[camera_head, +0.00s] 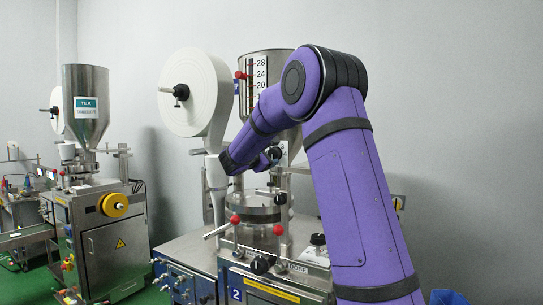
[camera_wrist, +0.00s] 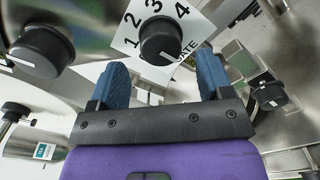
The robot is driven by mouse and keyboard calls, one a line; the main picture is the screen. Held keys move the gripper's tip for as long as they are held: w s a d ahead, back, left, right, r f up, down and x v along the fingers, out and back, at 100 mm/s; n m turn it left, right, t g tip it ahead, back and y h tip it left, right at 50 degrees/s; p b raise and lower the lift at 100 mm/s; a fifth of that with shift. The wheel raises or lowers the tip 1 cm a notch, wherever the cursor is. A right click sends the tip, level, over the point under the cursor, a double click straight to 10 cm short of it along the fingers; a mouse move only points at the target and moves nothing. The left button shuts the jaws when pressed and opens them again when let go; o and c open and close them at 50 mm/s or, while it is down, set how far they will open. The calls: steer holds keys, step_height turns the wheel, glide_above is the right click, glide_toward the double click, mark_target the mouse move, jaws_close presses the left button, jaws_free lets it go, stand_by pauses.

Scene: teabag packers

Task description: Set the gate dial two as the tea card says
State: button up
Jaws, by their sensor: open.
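The gate dial, a black knob (camera_wrist: 160,42), is on a white plate (camera_wrist: 128,62) marked 1 to 4 and "GATE" in the wrist view. In the head view, my arm mostly hides the gripper and the dial, in front of machine 2. A "TEA" card (camera_head: 87,107) is on the hopper of the left machine; its small print is unreadable.
Another black knob (camera_wrist: 38,50) is at the upper left of the wrist view, and a third (camera_wrist: 270,95) at the right. In the head view, machine 2 carries a hopper scale (camera_head: 259,80), a paper roll (camera_head: 190,92) and red-knobbed levers (camera_head: 235,219).

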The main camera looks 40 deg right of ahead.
mark_target(272, 154)
steer(key=shift+x, duration=2.15)
steer(key=c, duration=0.9)
